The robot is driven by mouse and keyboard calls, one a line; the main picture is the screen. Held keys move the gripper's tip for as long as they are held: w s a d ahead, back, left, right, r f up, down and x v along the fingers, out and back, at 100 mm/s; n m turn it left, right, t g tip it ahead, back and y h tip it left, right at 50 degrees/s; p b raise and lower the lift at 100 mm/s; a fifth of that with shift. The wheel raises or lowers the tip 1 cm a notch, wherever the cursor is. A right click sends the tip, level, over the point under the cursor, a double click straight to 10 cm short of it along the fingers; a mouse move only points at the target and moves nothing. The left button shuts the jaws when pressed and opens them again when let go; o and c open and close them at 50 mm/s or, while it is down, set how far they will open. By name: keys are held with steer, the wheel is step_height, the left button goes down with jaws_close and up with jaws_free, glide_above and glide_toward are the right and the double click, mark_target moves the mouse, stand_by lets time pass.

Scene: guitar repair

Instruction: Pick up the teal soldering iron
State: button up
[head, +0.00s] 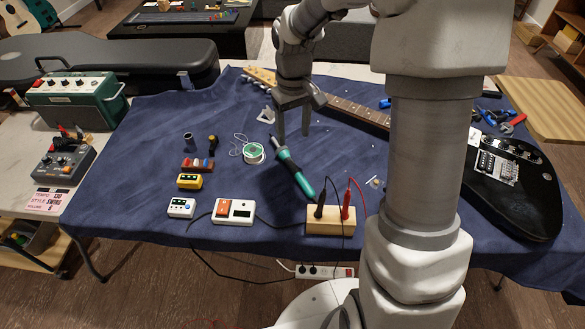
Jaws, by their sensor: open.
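The teal soldering iron (293,173) lies on the blue cloth near the middle of the table.
A solder spool (253,153) lies just left of the iron. A wooden block with probes (331,221) stands near its lower end. A white-and-orange box (234,211) and yellow box (189,181) sit left. A black guitar (515,185) lies right, its neck (352,110) behind my gripper.

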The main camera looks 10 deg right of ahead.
steer(key=b, duration=0.1)
glide_above(294, 166)
steer(key=f, duration=0.6)
steer(key=shift+w+f, duration=0.15)
steer(key=shift+w, duration=0.05)
step_height(294, 166, down, 5)
steer(key=shift+s+f+b, duration=0.1)
steer(key=shift+s+b, duration=0.05)
steer(key=shift+b, duration=0.9)
jaws_close()
